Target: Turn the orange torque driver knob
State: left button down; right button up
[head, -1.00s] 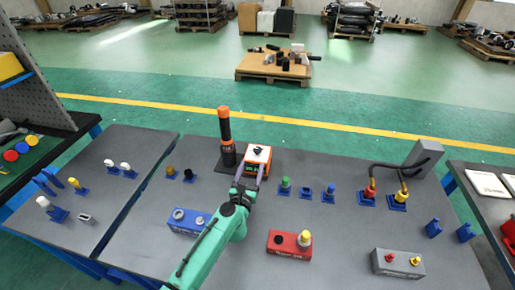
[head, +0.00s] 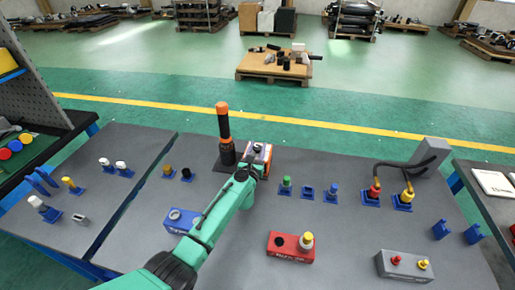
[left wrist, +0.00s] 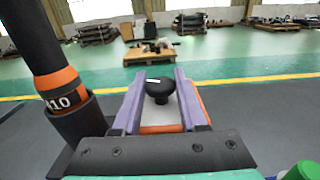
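An orange box with a pale top (head: 264,150) stands at the back middle of the grey table, partly hidden by my left arm. In the left wrist view a round black knob (left wrist: 160,89) sits on the box's top. My left gripper (left wrist: 158,80) has two purple fingers, one on each side of the knob. They look open, and I cannot tell whether they touch it. In the head view my left gripper (head: 258,158) is at the box. A tall black driver with orange bands (head: 223,128) stands upright in a black holder just left of it. My right gripper is not in view.
A blue block (head: 181,221), a red block (head: 290,247) and a grey block (head: 404,265) stand nearer the front. Small blue holders with a green cap (head: 287,181) and other parts stand right of the box. Black hoses (head: 392,166) arch at the right.

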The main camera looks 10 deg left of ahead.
pick_arm(q)
jog(key=shift+a+m+h, duration=0.1)
jog(key=shift+m+h, duration=0.3)
jog(key=shift+h, duration=0.2)
jog(key=shift+f+m+h, duration=0.1)
jog(key=shift+m+h, duration=0.5)
jog(key=shift+h, duration=0.4)
jog(key=shift+f+m+g+h+b, duration=0.15)
jog(key=shift+m+g+h+b, duration=0.25)
jog(key=shift+m+h+b, duration=0.5)
jog(key=m+g+h+b, duration=0.1)
jog(key=m+h+b, duration=0.1)
jog(key=h+b, duration=0.1)
jog(key=m+g+h+b, duration=0.2)
jog(key=h+b, duration=0.1)
jog(key=shift+r+m+g+h+b, duration=0.25)
jog(key=shift+m+g+h+b, duration=0.4)
jog(key=shift+h+b, duration=0.25)
jog(key=c, duration=0.5)
grip_release()
jog(key=shift+s, duration=0.15)
